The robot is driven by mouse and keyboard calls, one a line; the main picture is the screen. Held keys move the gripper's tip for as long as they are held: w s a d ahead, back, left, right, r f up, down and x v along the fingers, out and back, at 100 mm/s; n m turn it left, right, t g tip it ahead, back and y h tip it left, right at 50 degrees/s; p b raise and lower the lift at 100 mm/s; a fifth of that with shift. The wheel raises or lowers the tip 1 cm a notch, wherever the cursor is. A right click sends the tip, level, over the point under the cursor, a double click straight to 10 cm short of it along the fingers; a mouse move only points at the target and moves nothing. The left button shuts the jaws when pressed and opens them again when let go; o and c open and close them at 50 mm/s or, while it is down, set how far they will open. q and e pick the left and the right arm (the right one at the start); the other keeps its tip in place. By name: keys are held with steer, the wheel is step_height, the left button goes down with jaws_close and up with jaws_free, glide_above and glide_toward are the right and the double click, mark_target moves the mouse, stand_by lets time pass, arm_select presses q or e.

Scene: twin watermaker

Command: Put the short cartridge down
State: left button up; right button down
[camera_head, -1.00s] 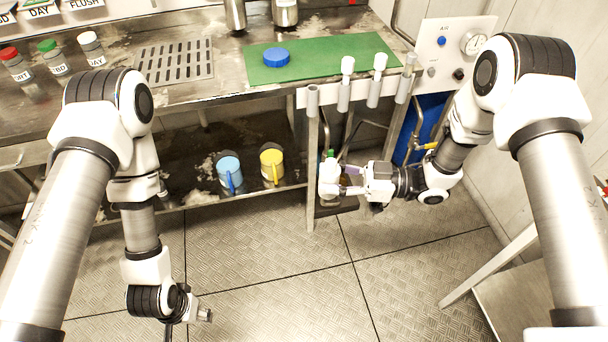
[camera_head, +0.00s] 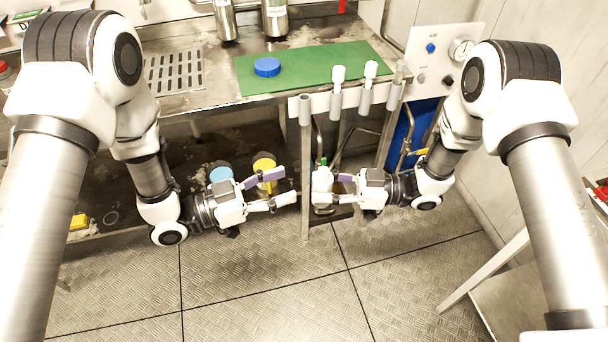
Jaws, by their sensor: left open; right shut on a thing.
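My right gripper (camera_head: 336,187) is shut on a small white upright piece with a green top (camera_head: 321,179), which looks like the short cartridge. It is held in front of the lower part of the bench, beside a metal leg. The fingers hide part of it, and I cannot tell whether its bottom touches anything. My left gripper (camera_head: 284,186) is open and empty. Its fingers point right, towards the held piece, with a gap and the bench leg between them.
A blue mug (camera_head: 220,173) and a yellow mug (camera_head: 264,164) stand on the lower shelf behind my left gripper. White-topped pieces (camera_head: 338,76) stand in grey holders at the bench front. A blue cap (camera_head: 267,67) lies on the green mat (camera_head: 310,62). The floor in front is clear.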

mark_target(322, 173)
arm_select(q)
steer(key=x, duration=0.9)
steer(key=shift+d, duration=0.1)
steer(key=shift+c, duration=0.3)
jaws_close()
arm_select(e)
steer(key=c, duration=0.6)
jaws_free()
steer(key=shift+d, duration=0.1)
